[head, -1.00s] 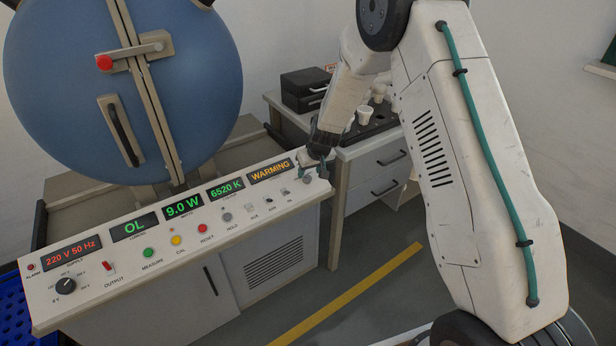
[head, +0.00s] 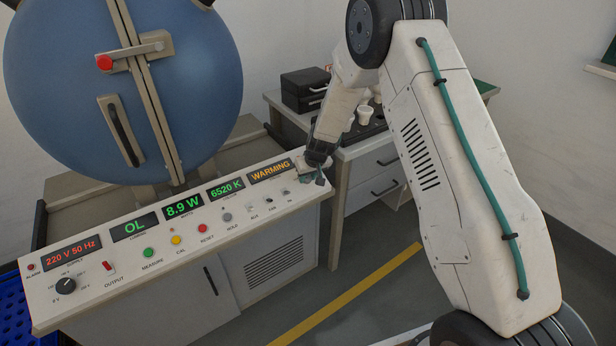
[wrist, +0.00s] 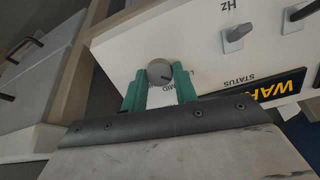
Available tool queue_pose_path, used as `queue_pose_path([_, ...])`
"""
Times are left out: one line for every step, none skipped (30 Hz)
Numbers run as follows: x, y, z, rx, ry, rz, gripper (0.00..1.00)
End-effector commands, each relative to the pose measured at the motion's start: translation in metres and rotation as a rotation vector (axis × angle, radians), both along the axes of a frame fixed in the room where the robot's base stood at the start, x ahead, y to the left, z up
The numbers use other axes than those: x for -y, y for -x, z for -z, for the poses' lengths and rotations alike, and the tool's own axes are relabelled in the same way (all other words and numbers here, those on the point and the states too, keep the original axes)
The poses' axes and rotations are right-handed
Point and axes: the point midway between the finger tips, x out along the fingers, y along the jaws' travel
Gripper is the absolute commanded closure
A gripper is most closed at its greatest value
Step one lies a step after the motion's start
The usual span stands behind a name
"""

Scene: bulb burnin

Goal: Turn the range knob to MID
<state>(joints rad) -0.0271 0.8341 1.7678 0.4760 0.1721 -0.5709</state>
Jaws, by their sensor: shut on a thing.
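The range knob (wrist: 160,72) is a small round grey knob on the white console panel, with a dark pointer line on its face. It shows in the wrist view between my gripper's two teal fingers, one on each side of it. My gripper (wrist: 159,76) is shut on it. Small lettering, seemingly with MID in it, shows upside down on the panel near the knob, partly covered by the fingers. I cannot tell for sure which mark the pointer faces. In the head view my gripper (head: 313,175) is at the console's right end and hides the knob.
Beside the knob are toggle switches (wrist: 237,37) and the orange WARMING display (head: 271,172). Several buttons and a supply knob (head: 66,286) lie further left on the console. A blue sphere (head: 120,90) stands behind. A desk with cups (head: 364,115) is beyond my gripper.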

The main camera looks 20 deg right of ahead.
Motion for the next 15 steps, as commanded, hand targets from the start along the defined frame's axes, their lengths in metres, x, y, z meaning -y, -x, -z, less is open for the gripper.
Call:
queue_pose_path([0.0003,0.0001,0.0000,-0.001,-0.003,0.006,0.94])
queue_pose_path([0.0003,0.0001,0.0000,-0.002,-0.006,0.012,0.94])
queue_pose_path([0.0004,0.0000,-0.0001,-0.003,-0.009,0.021,0.94])
queue_pose_path([0.0004,0.0000,-0.0001,-0.004,-0.014,0.029,0.94])
queue_pose_path([0.0005,0.0000,-0.0001,-0.006,-0.018,0.038,0.94])
queue_pose_path([0.0006,-0.0001,-0.0001,-0.008,-0.026,0.055,0.94])
queue_pose_path([0.0007,-0.0002,-0.0001,-0.010,-0.032,0.068,0.94])
queue_pose_path([0.0008,-0.0002,-0.0001,-0.013,-0.039,0.083,0.94])
queue_pose_path([0.0009,-0.0002,-0.0001,-0.016,-0.050,0.105,0.94])
queue_pose_path([0.0009,-0.0002,-0.0001,-0.019,-0.059,0.122,0.94])
queue_pose_path([0.0010,-0.0002,-0.0001,-0.022,-0.069,0.143,0.94])
queue_pose_path([0.0011,-0.0002,-0.0001,-0.027,-0.083,0.171,0.94])
queue_pose_path([0.0011,-0.0003,0.0000,-0.030,-0.094,0.192,0.94])
queue_pose_path([0.0012,-0.0002,0.0000,-0.034,-0.105,0.215,0.94])
queue_pose_path([0.0012,-0.0001,0.0001,-0.040,-0.119,0.247,0.94])
